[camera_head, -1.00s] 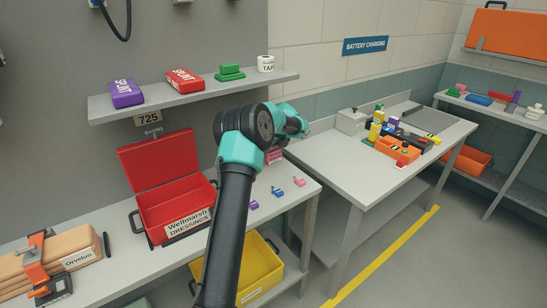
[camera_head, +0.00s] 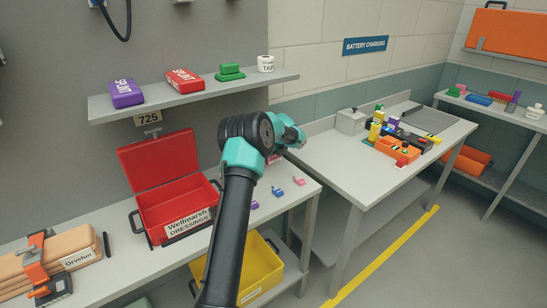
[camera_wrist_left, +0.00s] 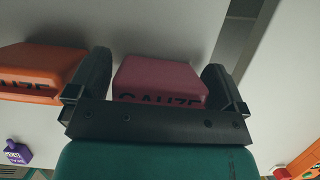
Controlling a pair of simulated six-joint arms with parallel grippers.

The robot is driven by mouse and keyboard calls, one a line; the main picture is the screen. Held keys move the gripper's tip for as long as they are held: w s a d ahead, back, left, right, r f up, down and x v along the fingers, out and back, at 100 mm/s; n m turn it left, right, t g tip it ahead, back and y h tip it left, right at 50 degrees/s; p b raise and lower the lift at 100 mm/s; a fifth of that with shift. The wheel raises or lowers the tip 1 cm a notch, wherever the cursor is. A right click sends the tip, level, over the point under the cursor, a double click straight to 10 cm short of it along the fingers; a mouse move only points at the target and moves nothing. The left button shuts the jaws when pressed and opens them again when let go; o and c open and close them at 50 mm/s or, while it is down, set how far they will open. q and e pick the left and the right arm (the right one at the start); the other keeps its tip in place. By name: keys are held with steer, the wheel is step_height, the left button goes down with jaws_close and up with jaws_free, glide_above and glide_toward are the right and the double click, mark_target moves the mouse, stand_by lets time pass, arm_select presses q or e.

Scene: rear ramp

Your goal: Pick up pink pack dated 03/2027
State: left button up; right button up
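A pink pack marked GAUZE (camera_wrist_left: 160,78) lies on a pale surface between the two dark fingers of my left gripper (camera_wrist_left: 157,72) in the left wrist view. The fingers stand apart, with visible gaps on both sides of the pack. In the head view, a small part of the pink pack (camera_head: 273,159) shows beside my left arm, which hides most of it. The gripper's fingers are hidden there. No date is readable on the pack. An orange pack (camera_wrist_left: 40,72) lies just left of the left finger. My right gripper is not in view.
Small purple (camera_head: 254,205), blue (camera_head: 277,191) and pink (camera_head: 299,181) items lie along the bench's front part. An open red case (camera_head: 168,206) stands left of my arm. A shelf (camera_head: 200,100) above holds several packs and a tape roll. A second table (camera_head: 345,158) stands right.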

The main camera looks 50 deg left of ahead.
arm_select(q)
steer(key=c, duration=0.7)
steer(key=shift+r, duration=0.1)
step_height(320, 180, up, 10)
steer(key=shift+f, duration=0.1)
stand_by(0.6)
